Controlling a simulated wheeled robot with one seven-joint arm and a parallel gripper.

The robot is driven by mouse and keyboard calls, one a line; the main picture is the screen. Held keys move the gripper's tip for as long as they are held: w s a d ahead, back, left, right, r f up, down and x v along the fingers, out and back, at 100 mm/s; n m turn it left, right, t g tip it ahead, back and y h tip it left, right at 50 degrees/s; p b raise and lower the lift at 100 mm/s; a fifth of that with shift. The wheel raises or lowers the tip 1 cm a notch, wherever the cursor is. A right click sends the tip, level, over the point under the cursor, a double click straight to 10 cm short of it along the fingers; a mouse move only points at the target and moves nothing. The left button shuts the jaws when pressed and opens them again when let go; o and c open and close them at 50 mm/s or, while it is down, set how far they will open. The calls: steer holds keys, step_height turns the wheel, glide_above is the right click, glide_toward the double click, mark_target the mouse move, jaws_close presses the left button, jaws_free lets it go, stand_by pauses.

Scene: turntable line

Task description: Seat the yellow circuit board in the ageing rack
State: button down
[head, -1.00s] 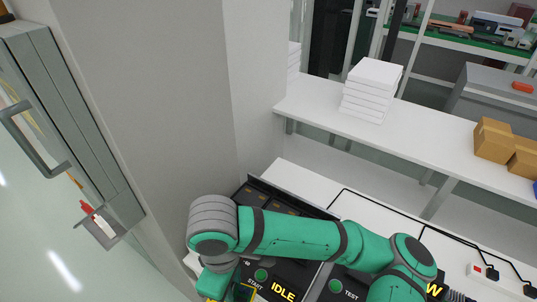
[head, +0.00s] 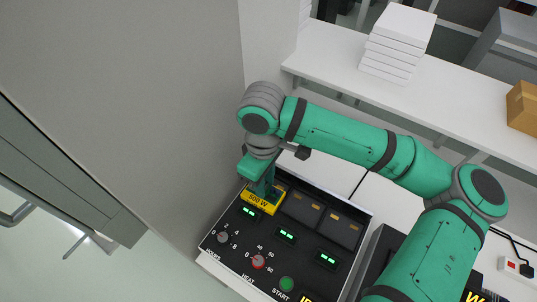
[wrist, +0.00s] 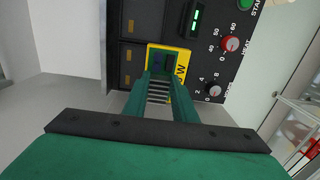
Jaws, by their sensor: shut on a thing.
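The yellow circuit board (head: 259,201), marked "500 W", is at the left-hand bay of the black ageing rack (head: 237,243). My gripper (head: 263,187) points down and is shut on the board from above. In the wrist view the board's yellow edge (wrist: 181,88) shows between and beyond my fingers (wrist: 163,78). The board's lower part is hidden, so I cannot tell whether it is seated in the bay or just above it. The two bays to its right (head: 302,207) hold dark pieces with orange marks.
The rack front has lit green displays (head: 286,236), HOURS and HEAT knobs (head: 258,262) and a green START button (head: 287,284). A grey wall (head: 150,100) stands close on the left. A white shelf (head: 325,65) with a white stack (head: 398,45) is behind.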

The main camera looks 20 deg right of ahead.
steer(key=w+d+r, duration=0.2)
steer(key=w+d, duration=0.1)
steer(key=w, duration=0.2)
steer(key=shift+s+f, duration=0.1)
steer(key=shift+f, duration=3.25)
steer(key=shift+f, duration=0.6)
steer(key=shift+f, duration=0.1)
steer(key=c, duration=1.7)
jaws_free()
steer(key=shift+c, duration=0.2)
steer(key=o, duration=0.4)
steer(key=shift+c, duration=0.2)
steer(key=shift+s+d, duration=0.1)
